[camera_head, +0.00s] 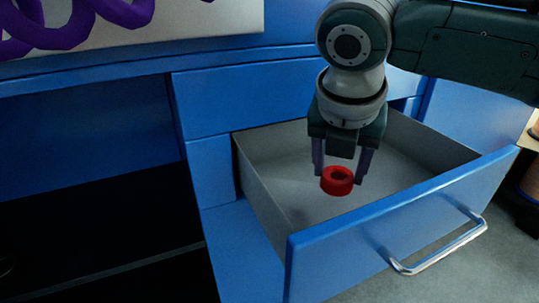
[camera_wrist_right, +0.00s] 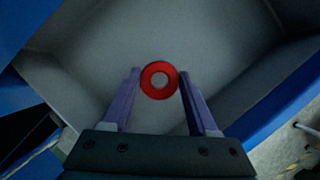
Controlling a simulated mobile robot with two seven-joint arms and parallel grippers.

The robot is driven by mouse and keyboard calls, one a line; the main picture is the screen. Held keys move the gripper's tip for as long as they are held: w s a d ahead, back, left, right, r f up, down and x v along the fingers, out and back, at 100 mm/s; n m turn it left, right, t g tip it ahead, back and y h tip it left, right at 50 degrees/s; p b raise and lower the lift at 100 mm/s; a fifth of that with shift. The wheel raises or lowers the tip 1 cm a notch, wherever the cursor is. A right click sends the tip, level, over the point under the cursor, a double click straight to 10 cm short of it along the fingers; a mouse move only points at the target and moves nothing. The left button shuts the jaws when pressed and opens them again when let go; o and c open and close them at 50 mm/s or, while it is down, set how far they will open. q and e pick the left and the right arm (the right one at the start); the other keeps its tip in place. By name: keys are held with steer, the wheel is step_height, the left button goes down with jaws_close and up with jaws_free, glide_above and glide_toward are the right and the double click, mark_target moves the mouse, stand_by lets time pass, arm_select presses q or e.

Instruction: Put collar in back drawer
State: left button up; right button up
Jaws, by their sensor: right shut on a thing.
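The collar (camera_head: 337,181) is a small red ring with a round hole. My right gripper (camera_head: 340,175) is shut on it and points down, holding it between its two fingers over the open drawer. In the right wrist view the collar (camera_wrist_right: 159,80) shows between the tips of my right gripper (camera_wrist_right: 160,85), with the grey drawer floor behind it. The open drawer (camera_head: 400,207) has a blue front, a metal handle and a grey inside that looks empty. The collar appears above the drawer floor; the exact height is hard to tell. My left gripper is not in view.
The blue cabinet (camera_head: 235,98) stands behind the drawer, with a dark open space (camera_head: 90,190) at its left. Purple coiled tubing (camera_head: 50,30) lies on the light top at upper left. The drawer's raised walls surround the space below my right gripper.

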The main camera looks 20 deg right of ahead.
mark_target(336, 183)
step_height(336, 183, down, 5)
steer(key=shift+r+b, duration=0.2)
steer(key=shift+b, duration=0.8)
steer(key=shift+r, duration=0.1)
steer(key=o, duration=1.3)
steer(key=shift+o, duration=0.2)
steer(key=p+v, duration=0.6)
steer(key=v, duration=0.6)
